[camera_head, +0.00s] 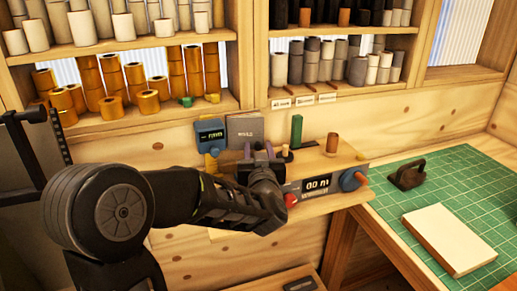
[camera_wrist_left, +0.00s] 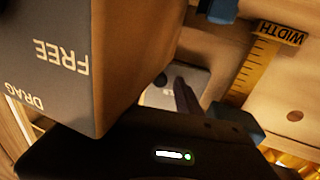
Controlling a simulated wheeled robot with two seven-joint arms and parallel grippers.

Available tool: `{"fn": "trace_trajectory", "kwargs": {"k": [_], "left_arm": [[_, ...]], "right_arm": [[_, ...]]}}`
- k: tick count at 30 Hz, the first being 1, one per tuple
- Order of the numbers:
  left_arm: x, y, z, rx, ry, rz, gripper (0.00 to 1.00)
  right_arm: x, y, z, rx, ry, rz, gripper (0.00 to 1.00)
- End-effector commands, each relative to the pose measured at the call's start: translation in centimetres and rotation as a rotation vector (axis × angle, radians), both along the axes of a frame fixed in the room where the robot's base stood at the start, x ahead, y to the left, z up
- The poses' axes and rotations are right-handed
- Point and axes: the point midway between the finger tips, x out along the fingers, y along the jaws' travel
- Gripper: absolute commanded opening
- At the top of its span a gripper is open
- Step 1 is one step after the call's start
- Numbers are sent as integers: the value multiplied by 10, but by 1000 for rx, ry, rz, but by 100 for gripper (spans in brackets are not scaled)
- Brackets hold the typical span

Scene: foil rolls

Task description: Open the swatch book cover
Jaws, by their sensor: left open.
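I cannot tell whether a finger touches the panel. In the left wrist view one finger (camera_wrist_left: 186,100) shows beside a pale grey plate (camera_wrist_left: 182,85), and a large block marked FREE and DRAG (camera_wrist_left: 75,60) hides much of the left side.
A blue gauge box (camera_head: 210,135) hangs left of the panel; a ruler marked WIDTH (camera_wrist_left: 250,65) shows in the wrist view. A green post (camera_head: 296,130), a brown cylinder (camera_head: 332,143) and a display unit with knobs (camera_head: 317,184) are to the right. A cream block (camera_head: 448,238) lies on a green mat.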

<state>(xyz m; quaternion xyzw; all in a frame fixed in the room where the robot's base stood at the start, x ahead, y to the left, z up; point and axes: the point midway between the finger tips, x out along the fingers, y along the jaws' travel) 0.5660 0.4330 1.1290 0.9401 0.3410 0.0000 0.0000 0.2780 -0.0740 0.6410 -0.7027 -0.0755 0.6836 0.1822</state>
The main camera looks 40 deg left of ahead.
Motion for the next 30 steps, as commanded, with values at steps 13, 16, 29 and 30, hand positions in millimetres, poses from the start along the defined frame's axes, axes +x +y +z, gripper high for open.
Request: {"fn": "trace_trajectory", "kwargs": {"k": [13,16,29,30], "left_arm": [[0,-1,0,0,0,-1,16],[0,-1,0,0,0,-1,8],[0,-1,0,0,0,-1,0],[0,-1,0,0,0,-1,0]], "right_arm": [[0,0,0,0,0,0,36],[0,0,0,0,0,0,36],[0,0,0,0,0,0,36],[0,0,0,0,0,0,36]]}}
